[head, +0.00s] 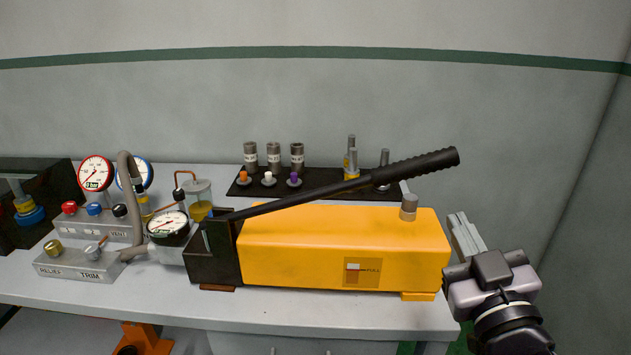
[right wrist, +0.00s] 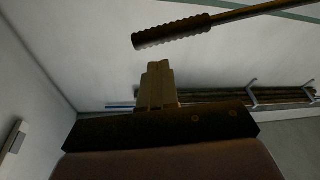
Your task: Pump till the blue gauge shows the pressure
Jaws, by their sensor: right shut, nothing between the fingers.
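A yellow hand pump (head: 335,245) lies on the white bench. Its long black lever (head: 350,188) slopes up to the right and ends in a ribbed grip (head: 425,167). The grip also shows in the right wrist view (right wrist: 172,31), beyond my fingers and apart from them. The blue-rimmed gauge (head: 143,168) stands at the left, partly hidden by a grey hose, so I cannot read it. My right gripper (head: 465,235) is shut and empty, at the right end of the pump and below the grip. It also shows in the right wrist view (right wrist: 156,85). My left gripper is not in view.
A red-rimmed gauge (head: 96,172), a white-faced gauge (head: 168,223) and a valve block marked TRIM (head: 80,268) stand at the left. A black tray (head: 330,178) with several fittings lies behind the pump. The space above the lever is clear.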

